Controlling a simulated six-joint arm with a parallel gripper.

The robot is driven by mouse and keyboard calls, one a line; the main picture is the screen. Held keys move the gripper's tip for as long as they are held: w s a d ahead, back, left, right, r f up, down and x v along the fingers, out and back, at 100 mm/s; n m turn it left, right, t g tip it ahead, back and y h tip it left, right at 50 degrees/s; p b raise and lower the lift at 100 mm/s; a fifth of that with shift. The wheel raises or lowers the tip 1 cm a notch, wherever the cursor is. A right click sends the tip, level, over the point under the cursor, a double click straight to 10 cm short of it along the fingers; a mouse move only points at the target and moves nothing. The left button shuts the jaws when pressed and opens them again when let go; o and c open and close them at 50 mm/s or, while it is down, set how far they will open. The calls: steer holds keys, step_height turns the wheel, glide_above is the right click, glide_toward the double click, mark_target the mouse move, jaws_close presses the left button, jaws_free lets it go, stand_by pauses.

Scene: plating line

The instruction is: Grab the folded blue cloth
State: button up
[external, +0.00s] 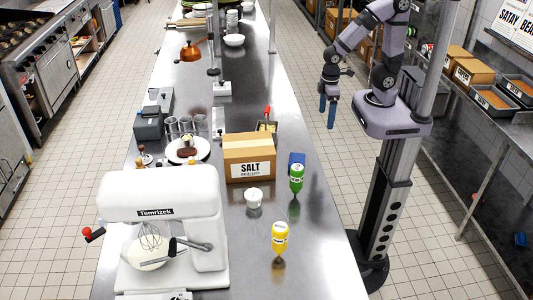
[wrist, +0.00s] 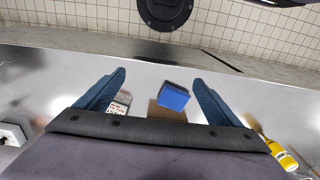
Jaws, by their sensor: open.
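The folded blue cloth (external: 297,158) lies on the steel counter, right of the salt box and partly hidden behind a green bottle. It also shows as a blue block (wrist: 173,97) between my fingers in the wrist view, apart from them. My gripper (external: 327,112) hangs with its blue fingers pointing down, above and to the right of the cloth in the external view. Its fingers (wrist: 160,80) are spread wide in the wrist view, with nothing between them in contact.
The cardboard salt box (external: 249,158) stands close beside the cloth. The green bottle (external: 296,178) stands in front of it, with a yellow bottle (external: 279,238) and white cup (external: 253,198) nearer the camera.

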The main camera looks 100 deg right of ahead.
steer(key=shift+o, duration=0.9)
steer(key=shift+r, duration=0.1)
